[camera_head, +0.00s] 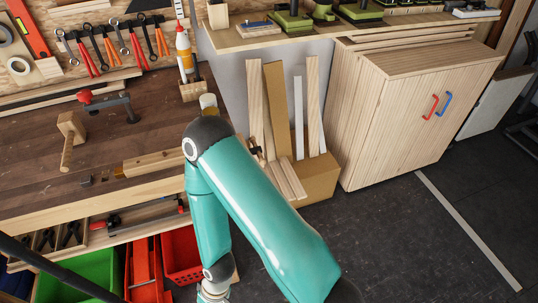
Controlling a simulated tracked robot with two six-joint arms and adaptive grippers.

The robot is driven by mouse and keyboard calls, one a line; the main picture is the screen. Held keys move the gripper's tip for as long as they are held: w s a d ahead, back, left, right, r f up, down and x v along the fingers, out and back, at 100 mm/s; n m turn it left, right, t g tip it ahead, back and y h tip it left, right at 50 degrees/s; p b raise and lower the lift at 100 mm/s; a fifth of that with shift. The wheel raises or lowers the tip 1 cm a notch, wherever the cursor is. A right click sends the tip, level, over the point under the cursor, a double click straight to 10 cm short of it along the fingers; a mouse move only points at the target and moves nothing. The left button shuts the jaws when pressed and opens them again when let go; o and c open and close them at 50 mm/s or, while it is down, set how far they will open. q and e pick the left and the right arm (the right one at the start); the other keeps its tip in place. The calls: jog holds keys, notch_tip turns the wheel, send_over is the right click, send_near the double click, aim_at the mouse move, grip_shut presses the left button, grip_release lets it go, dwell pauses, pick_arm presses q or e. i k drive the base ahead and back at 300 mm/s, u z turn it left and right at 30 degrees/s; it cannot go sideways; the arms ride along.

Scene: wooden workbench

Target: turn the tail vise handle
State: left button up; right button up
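The wooden workbench (120,205) fills the left side of the view. A light wooden block (155,163) lies along its top near the right end, with its right part behind my teal arm. I cannot make out the tail vise handle; my arm covers the bench's right end. A small dark and wooden piece (256,154) shows just right of my arm, and I cannot tell what it is. One teal arm comes in from the lower right, bends near the bench corner and runs down to the bottom edge. Its gripper is out of view. The other gripper is not seen.
A wooden mallet (70,138) and a red-handled clamp (106,103) are on the bench. A glue bottle (184,48) stands at its back corner. Boards stand in a cardboard box (318,178) right of my arm. Green (75,277) and red (182,253) crates sit below.

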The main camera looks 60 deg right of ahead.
aim_at(257, 150)
jog(key=z, duration=0.15)
jog(key=i, duration=0.15)
jog(key=z, duration=2.95)
jog(key=k, duration=0.5)
jog(key=u, duration=1.1)
jog(key=i, duration=0.6)
jog(key=z, duration=0.95)
